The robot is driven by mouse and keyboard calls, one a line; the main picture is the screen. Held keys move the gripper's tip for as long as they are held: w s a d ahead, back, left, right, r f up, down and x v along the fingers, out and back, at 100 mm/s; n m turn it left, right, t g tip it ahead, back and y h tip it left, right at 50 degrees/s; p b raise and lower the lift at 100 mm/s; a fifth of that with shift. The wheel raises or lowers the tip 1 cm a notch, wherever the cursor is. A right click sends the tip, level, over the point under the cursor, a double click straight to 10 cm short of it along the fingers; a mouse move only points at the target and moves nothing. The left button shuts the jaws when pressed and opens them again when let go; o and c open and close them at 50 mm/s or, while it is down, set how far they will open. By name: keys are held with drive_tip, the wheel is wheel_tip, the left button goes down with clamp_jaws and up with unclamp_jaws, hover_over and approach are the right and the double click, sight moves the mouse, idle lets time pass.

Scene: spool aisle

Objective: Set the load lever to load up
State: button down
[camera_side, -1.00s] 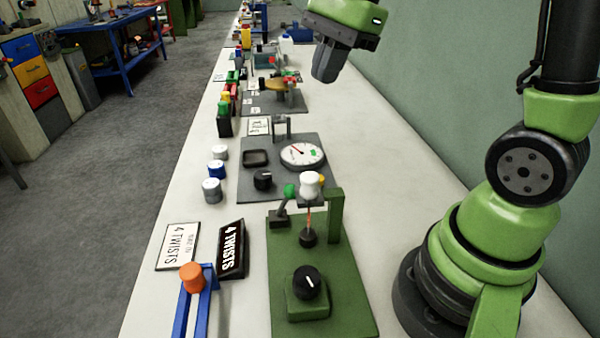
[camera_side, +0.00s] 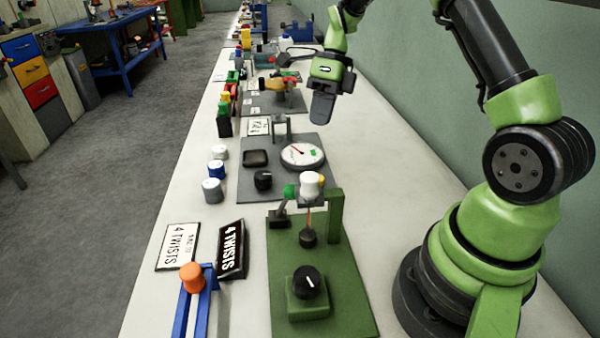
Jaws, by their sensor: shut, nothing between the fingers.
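A small lever with a green ball knob (camera_side: 290,191) stands at the far left corner of the green base plate (camera_side: 343,284). I cannot tell for sure that it is the load lever; no label on it is readable. The knob is raised above its dark bracket (camera_side: 278,219). My gripper (camera_side: 321,112) points down with its fingers together and empty. It is in the air, beyond the green plate in the picture, near the far right corner of the grey gauge panel, and apart from the lever.
The green plate also carries a white spool (camera_side: 311,184), a green post (camera_side: 335,216) and a black dial (camera_side: 309,283). The grey panel has a round gauge (camera_side: 302,156). A "4 TWISTS" sign (camera_side: 231,249) stands left.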

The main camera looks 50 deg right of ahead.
sight(285, 199)
drive_tip(key=a+f, duration=0.2)
drive_tip(key=f, duration=0.1)
drive_tip(key=a+f, duration=0.2)
drive_tip(key=f, duration=0.1)
drive_tip(key=s+a+f, duration=0.1)
drive_tip(key=a+f, duration=0.2)
drive_tip(key=shift+a, duration=0.45)
